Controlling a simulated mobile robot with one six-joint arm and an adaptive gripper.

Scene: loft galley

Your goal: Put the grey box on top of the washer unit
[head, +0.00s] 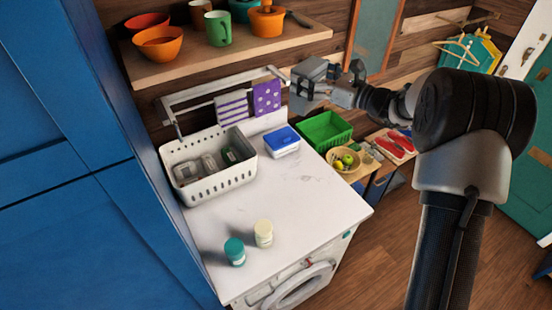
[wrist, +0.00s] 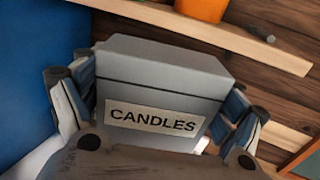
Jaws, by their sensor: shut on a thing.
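The grey box (wrist: 165,75), with a lid and a label reading CANDLES, is held between both fingers of my gripper (wrist: 155,110) in the wrist view. In the head view the grey box (head: 308,72) is in the air at the end of my gripper (head: 318,88), near the back wall. The washer unit (head: 305,192) has a white top and a round front door. The box is above the back right part of this top and apart from it, in front of the wall rail. The box's underside is hidden.
A white basket (head: 212,182), a blue-lidded box (head: 282,145), a teal jar (head: 234,252) and a cream jar (head: 263,234) stand on the washer unit. The middle and right front of its top are clear. A shelf (head: 225,52) with bowls and mugs hangs above. A green crate (head: 324,133) stands to the right.

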